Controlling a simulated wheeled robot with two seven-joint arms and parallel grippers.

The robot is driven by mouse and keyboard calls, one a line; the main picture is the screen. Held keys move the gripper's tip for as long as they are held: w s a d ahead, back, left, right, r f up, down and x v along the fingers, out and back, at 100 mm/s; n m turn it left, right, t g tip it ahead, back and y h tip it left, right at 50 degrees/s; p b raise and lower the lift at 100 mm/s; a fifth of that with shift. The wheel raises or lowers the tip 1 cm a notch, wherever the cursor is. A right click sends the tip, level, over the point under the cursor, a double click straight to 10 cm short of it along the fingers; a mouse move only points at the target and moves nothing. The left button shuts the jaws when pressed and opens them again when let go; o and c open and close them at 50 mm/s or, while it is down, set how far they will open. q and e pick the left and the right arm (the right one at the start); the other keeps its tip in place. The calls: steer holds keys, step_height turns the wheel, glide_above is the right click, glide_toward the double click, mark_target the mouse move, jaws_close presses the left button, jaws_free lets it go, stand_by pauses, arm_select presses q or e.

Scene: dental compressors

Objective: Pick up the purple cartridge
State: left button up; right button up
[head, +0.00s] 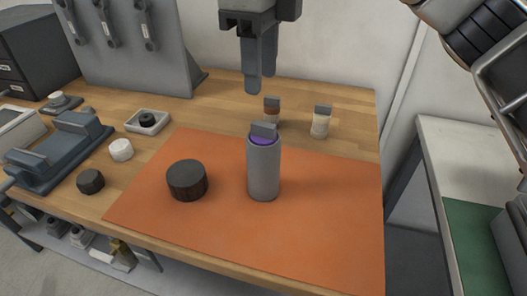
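The purple cartridge (264,140) sits in the top of an upright grey cylinder (263,172) on the orange mat. Only a thin purple band shows at the cylinder's rim, with a grey block-shaped cap (263,130) above it; the rest is hidden inside. My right gripper (262,84) hangs from the top of the head view, pointing down. It is above the cap and apart from it. Its two fingers stand one behind the other with a gap, open and empty. My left gripper is not in view.
A dark round puck (187,180) stands left of the cylinder on the orange mat (325,225). A grey fixture (62,150) is at left. The mat's right side is clear.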

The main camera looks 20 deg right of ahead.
mark_target(264, 124)
step_height(264, 124, down, 9)
steer(key=shift+d+r, duration=0.15)
jaws_close()
